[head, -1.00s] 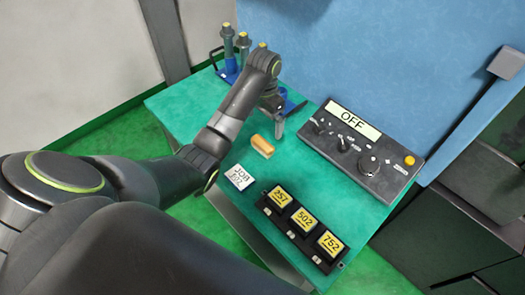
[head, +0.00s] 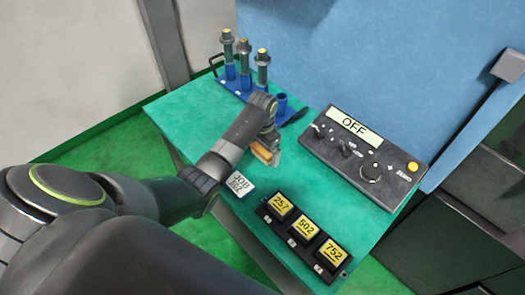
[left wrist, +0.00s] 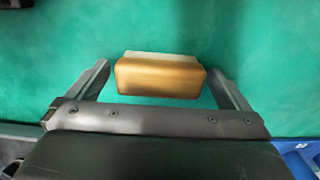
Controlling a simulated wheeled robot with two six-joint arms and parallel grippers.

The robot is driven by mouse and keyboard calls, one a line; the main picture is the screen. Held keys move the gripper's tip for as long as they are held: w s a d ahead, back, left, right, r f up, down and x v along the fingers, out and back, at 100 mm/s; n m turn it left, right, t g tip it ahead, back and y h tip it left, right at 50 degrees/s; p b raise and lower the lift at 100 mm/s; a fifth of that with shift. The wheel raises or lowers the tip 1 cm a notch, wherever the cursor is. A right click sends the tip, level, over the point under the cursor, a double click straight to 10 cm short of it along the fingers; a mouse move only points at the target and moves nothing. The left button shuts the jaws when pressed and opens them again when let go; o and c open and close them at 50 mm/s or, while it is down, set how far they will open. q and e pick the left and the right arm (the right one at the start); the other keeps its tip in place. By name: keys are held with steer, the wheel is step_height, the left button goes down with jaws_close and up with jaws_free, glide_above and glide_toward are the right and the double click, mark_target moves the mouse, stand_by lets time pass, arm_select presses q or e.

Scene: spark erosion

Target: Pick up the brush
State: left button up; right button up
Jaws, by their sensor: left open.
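The brush (head: 262,153) lies on the green table, a small block with an orange-brown body and a pale strip along one side. My left gripper (head: 270,150) is right at it in the head view and hides part of it. In the left wrist view the brush (left wrist: 160,77) lies between the two fingers of my left gripper (left wrist: 165,80), with a gap on each side. The left gripper is open and holds nothing. My right gripper is not in view.
A blue rack (head: 233,83) with several upright holders stands at the back left of the table. A control box (head: 362,160) reading OFF is at the right. A white job card (head: 240,184) and a black tray (head: 290,240) with numbered yellow-labelled blocks lie in front.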

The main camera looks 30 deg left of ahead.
mark_target(262, 149)
arm_select(q)
steer(key=shift+f, duration=0.15)
steer(key=c, duration=1)
steer(key=shift+c, duration=0.2)
step_height(262, 149, up, 10)
steer(key=shift+r, duration=0.1)
